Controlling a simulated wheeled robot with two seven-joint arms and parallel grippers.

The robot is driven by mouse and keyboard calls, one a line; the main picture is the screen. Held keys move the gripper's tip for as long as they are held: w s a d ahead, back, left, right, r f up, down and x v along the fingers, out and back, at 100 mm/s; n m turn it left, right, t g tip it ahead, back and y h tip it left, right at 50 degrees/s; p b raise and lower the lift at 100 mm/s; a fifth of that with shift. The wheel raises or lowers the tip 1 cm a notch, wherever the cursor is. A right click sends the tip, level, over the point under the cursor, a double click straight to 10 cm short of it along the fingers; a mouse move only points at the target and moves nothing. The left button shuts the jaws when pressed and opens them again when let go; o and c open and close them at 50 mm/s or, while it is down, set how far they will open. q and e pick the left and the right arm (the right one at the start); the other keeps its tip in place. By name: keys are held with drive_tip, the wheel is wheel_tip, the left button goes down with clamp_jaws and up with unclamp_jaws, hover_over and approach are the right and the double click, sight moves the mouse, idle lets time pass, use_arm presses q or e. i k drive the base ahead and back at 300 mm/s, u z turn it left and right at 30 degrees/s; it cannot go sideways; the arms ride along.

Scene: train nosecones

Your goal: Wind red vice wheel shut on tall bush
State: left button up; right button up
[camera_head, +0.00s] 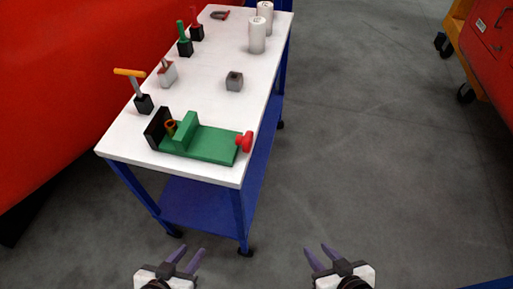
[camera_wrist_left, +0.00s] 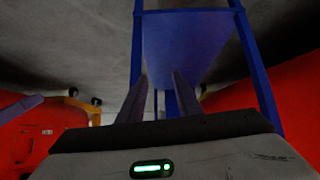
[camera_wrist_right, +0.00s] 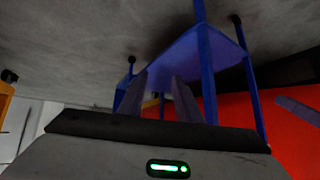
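In the head view a green vice (camera_head: 212,144) lies near the front end of the white table. Its red wheel (camera_head: 245,141) is at the right end. My left gripper (camera_head: 187,258) is open and empty, low in front of the table. My right gripper (camera_head: 321,256) is open and empty, to the right of it. Both are well apart from the vice.
The white table (camera_head: 207,95) has blue legs and a blue lower shelf (camera_head: 205,205). An orange-handled tool in a black block (camera_head: 144,103), a grey block (camera_head: 234,81), red and green tools and white cylinders (camera_head: 257,36) stand on it. Grey floor is clear to the right.

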sight(246, 140)
drive_tip(key=k, duration=0.45)
drive_tip(key=z, duration=1)
drive_tip(key=i, duration=3.35)
drive_tip(key=u, duration=4.7)
